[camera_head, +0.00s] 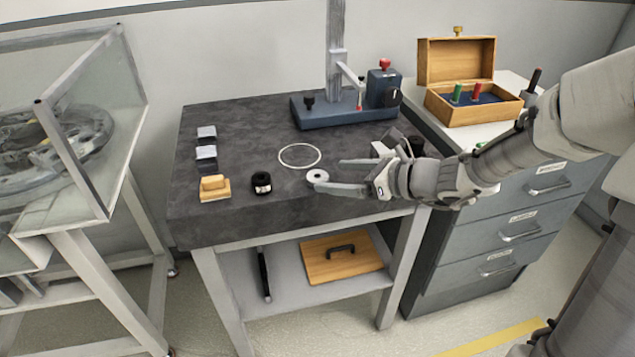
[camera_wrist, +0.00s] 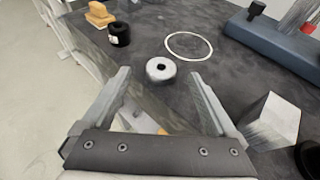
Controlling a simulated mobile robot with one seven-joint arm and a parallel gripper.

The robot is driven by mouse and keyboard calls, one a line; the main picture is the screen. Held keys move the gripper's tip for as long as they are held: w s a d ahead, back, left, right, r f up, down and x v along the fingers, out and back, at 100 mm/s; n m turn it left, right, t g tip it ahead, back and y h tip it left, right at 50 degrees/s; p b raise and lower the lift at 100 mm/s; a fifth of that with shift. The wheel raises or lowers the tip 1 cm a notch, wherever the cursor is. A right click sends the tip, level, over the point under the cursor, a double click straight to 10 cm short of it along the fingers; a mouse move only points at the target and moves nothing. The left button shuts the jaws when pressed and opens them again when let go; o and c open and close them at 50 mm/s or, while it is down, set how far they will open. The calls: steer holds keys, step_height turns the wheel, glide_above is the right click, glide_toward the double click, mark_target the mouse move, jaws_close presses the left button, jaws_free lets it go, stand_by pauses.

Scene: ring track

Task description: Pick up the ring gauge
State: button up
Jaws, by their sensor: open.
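The ring gauge, a short silver cylinder with a dark central hole (camera_head: 318,176), lies flat on the dark stone tabletop near its front edge. It also shows in the wrist view (camera_wrist: 158,73), upper middle. My gripper (camera_head: 331,175) reaches in from the right with its two fingers spread and nothing held. In the wrist view the fingertips (camera_wrist: 160,75) appear on either side of the ring gauge, with gaps to both sides. I cannot tell how high the fingertips are above the table.
A thin white circle (camera_head: 300,145) marks the table behind the ring gauge. A black cylinder (camera_head: 261,183) and a wooden block (camera_head: 214,188) stand left. A blue-based stand (camera_head: 335,114) is at the back. A pale block (camera_wrist: 272,122) sits right of my fingers.

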mark_target(314, 176)
steer(key=b+x, duration=0.1)
steer(key=x, duration=0.3)
steer(key=shift+d+f+b, duration=0.2)
steer(key=shift+f+b, duration=0.1)
steer(key=shift+b, duration=0.05)
steer(key=shift+w+a, duration=0.25)
steer(key=shift+a, duration=0.05)
jaws_close()
